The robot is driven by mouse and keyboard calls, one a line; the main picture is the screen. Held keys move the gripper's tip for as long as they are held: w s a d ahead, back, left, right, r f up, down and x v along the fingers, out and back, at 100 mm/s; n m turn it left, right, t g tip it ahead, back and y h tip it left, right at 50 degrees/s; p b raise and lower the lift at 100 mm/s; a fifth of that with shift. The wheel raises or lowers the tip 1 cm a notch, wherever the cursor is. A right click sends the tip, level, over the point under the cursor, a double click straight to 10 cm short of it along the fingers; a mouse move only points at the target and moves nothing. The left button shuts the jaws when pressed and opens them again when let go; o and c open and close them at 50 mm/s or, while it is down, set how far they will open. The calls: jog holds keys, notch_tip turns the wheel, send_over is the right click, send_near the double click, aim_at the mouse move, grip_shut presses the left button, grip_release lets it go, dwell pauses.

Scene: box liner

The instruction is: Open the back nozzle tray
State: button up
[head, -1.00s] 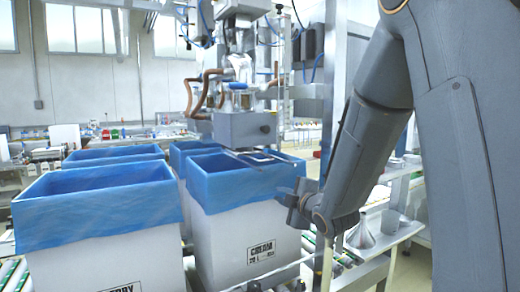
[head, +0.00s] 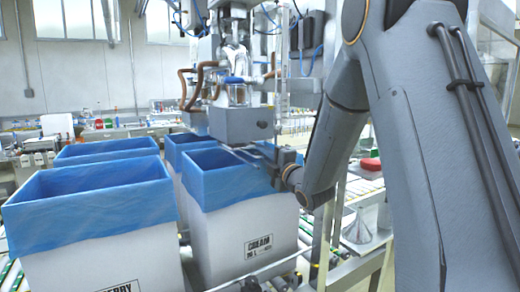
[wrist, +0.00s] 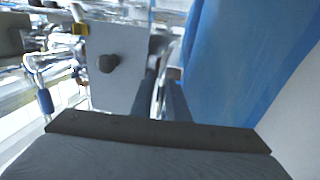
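A grey nozzle housing (head: 240,123) with a dark knob (head: 263,124) hangs over the nearer right box. Thin metal tray bars (head: 242,148) show below it, partly hidden by my gripper. A second grey housing (head: 194,121) is partly visible farther back; I cannot tell for certain which tray is the back one. My gripper (head: 277,164) is beside the tray bars, at the box's right rim. In the wrist view, my gripper's two dark fingers (wrist: 164,98) have a narrow gap with bright metal in or behind it. I cannot tell whether they hold it. The housing's knob (wrist: 108,63) is left of them.
Blue liner (head: 222,187) covers the rim of the white CREAM box (head: 240,237), close to my gripper; liner (wrist: 235,55) fills the wrist view's right side. Another lined box (head: 95,215) stands left. A metal funnel (head: 357,228) stands on the right shelf.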

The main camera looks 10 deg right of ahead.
jog(key=shift+w+a+r, duration=0.1)
jog(key=shift+w+a, duration=0.15)
jog(key=shift+w, duration=0.4)
grip_shut()
dwell(1.1)
